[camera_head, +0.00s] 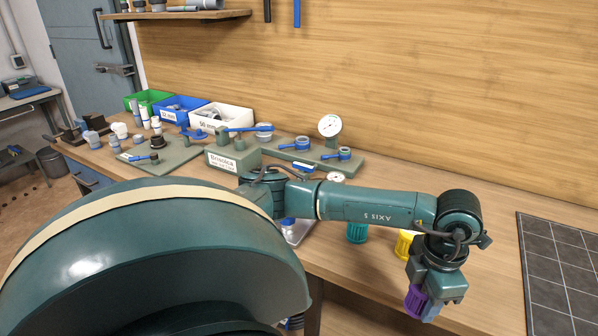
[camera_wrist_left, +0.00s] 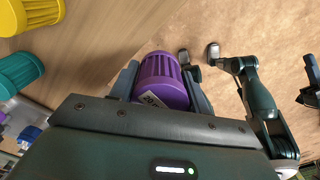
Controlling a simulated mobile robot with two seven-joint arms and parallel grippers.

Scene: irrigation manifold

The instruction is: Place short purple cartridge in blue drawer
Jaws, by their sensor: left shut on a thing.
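My left gripper (camera_head: 425,302) is shut on the short purple cartridge (camera_head: 413,301), near the front edge of the bench at the right. In the left wrist view the ribbed purple cartridge (camera_wrist_left: 163,80) with a white label sits between the two fingers (camera_wrist_left: 160,88). The floor shows behind it, so it is held clear of the bench top. A blue drawer front (camera_head: 88,178) shows under the far left end of the bench. Its inside is not visible.
A teal cartridge (camera_head: 357,233) and a yellow cartridge (camera_head: 404,244) stand on the bench (camera_head: 490,210) behind my left gripper. Green, blue and white bins (camera_head: 222,117), fittings and a manifold with a gauge (camera_head: 330,126) fill the left and back. A dark tiled panel (camera_head: 560,265) lies right.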

